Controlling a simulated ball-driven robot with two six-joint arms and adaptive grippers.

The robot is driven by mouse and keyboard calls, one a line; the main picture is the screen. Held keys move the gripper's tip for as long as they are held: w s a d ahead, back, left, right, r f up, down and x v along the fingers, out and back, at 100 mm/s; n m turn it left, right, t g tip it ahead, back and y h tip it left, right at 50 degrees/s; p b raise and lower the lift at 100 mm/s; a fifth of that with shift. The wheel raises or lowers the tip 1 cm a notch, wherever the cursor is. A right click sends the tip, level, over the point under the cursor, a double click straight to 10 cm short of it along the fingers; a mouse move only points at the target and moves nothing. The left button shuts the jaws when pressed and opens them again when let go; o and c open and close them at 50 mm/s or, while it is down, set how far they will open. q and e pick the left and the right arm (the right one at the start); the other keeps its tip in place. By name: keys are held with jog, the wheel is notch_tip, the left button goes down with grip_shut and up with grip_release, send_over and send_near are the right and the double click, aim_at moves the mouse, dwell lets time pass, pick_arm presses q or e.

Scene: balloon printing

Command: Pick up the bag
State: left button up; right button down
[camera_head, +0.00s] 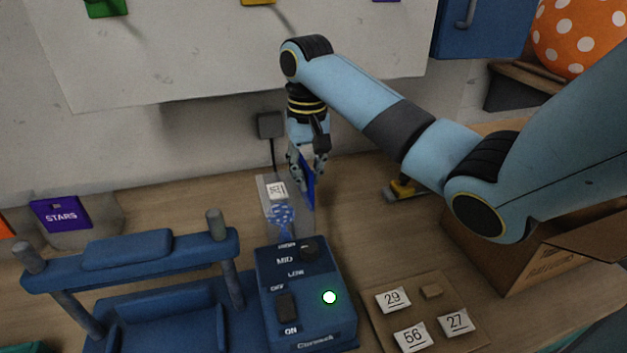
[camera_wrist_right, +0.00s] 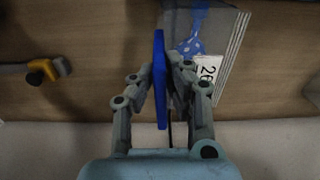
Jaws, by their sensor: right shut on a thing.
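The clear bag (camera_head: 268,191) lies near the back of the table, with a white number label and a blue dotted balloon (camera_head: 284,217) showing through it. It also shows in the right wrist view (camera_wrist_right: 235,48), where the label reads 26. My right gripper (camera_head: 308,168) points down at the bag's right side. Its fingers (camera_wrist_right: 165,75) are shut on an upright blue card (camera_wrist_right: 160,95), which looks like the bag's header; the join between card and clear bag is not clear. My left gripper is not in view.
A blue control box (camera_head: 305,318) and blue press frame (camera_head: 150,255) stand in front. A STARS bag (camera_head: 60,214) lies left. A number board (camera_head: 385,335), cardboard box (camera_head: 545,262) and yellow-headed tool (camera_head: 402,187) are right. The wall is close behind.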

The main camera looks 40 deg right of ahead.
jog(key=w+a+b, duration=0.2)
jog(key=w+a, duration=0.2)
jog(key=a, duration=0.3)
jog(key=w+a+b, duration=0.2)
jog(key=w+a, duration=0.2)
jog(key=a, duration=0.3)
jog(key=shift+a+b, duration=0.35)
jog(key=shift+a, duration=0.05)
jog(key=shift+w, duration=0.1)
